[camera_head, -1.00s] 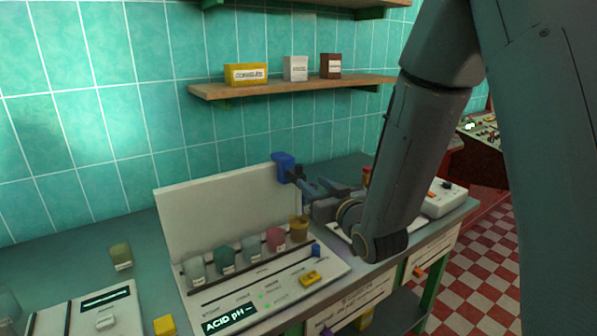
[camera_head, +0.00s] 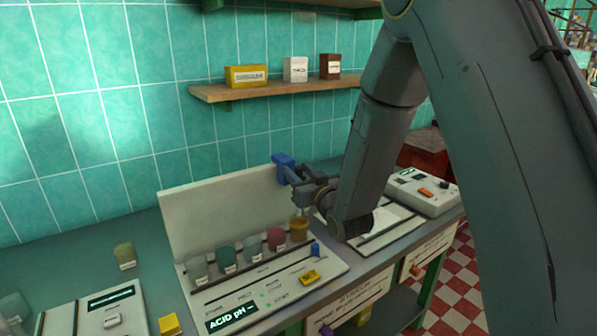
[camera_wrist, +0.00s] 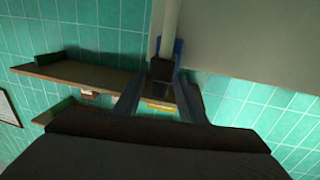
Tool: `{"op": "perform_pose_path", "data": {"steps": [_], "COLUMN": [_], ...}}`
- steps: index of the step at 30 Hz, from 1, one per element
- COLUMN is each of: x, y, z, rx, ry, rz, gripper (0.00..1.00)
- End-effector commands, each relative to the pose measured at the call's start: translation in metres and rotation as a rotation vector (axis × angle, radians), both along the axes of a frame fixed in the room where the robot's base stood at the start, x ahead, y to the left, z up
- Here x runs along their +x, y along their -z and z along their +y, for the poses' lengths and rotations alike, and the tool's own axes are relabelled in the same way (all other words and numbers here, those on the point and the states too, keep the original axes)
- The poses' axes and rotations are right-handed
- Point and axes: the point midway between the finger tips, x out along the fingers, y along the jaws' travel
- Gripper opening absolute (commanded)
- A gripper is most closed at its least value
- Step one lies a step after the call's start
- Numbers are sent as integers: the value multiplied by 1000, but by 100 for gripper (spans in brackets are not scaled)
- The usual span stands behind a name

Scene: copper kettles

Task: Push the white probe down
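The white probe (camera_wrist: 171,16) shows in the wrist view as a pale upright rod at the top, with a dark block (camera_wrist: 161,72) and a blue holder (camera_wrist: 178,48) at its end. My gripper (camera_head: 304,186) is beside the holder. In the wrist view my gripper (camera_wrist: 161,84) has its fingers apart, on either side of the dark block. Contact with the block is unclear.
Several coloured cups, such as the pink one (camera_head: 276,238), stand in a row on the console (camera_head: 255,285). A yellow switch (camera_head: 310,277) is at its front. Another device (camera_head: 425,190) stands to the right. A wall shelf (camera_head: 290,88) with small boxes is above.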

Motion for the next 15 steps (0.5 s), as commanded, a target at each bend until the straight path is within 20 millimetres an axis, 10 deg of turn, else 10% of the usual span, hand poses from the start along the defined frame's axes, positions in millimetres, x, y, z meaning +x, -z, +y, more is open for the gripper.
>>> {"op": "perform_pose_path", "data": {"steps": [9, 15], "x": [0, 0], "y": [0, 0], "z": [0, 0], "rx": [0, 0], "ry": [0, 0], "rz": [0, 0], "gripper": [0, 0]}}
